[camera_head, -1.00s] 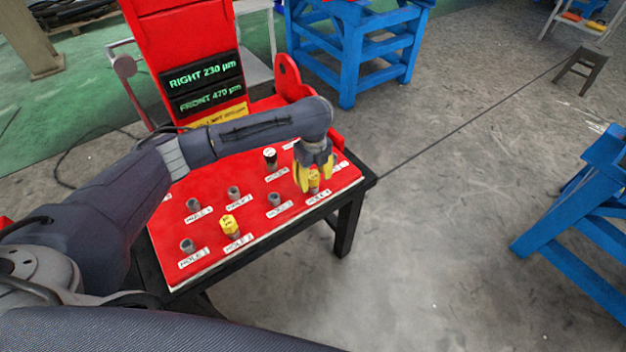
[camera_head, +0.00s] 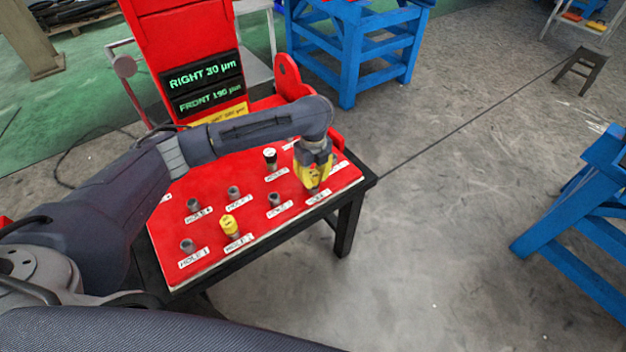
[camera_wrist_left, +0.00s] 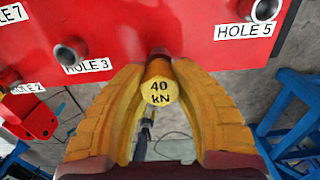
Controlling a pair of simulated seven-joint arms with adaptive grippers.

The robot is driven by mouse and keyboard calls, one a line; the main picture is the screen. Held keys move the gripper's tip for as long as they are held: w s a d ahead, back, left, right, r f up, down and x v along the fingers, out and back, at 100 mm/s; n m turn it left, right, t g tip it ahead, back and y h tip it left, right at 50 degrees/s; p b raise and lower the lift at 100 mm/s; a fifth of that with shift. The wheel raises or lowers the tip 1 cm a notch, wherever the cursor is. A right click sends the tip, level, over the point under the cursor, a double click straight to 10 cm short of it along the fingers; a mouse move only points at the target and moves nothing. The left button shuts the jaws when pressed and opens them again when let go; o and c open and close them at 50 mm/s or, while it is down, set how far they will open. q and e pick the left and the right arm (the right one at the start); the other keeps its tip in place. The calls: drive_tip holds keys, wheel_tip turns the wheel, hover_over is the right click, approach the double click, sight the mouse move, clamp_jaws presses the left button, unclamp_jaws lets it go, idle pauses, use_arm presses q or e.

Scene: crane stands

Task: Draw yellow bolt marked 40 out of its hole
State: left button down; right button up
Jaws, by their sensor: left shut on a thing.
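The yellow bolt marked 40 kN (camera_wrist_left: 158,93) shows head-on in the left wrist view. My left gripper (camera_head: 313,176) is shut on it, with one yellow finger on each side of the head. It is over the right front part of the red panel (camera_head: 205,262). A grey-brown part shows behind the bolt head against the panel, and I cannot tell how deep the bolt sits in its hole. In the head view the fingers mostly hide the bolt. My right gripper is not in view.
Another yellow bolt (camera_head: 229,225) stands near the panel's front edge. A black bolt with a white top (camera_head: 270,158) stands behind. Several grey sockets with labels surround them. A display (camera_head: 205,85) reads RIGHT 30 µm and FRONT 190 µm. Floor right of the table is free.

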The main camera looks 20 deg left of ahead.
use_arm(q)
drive_tip(key=shift+r, duration=2.8)
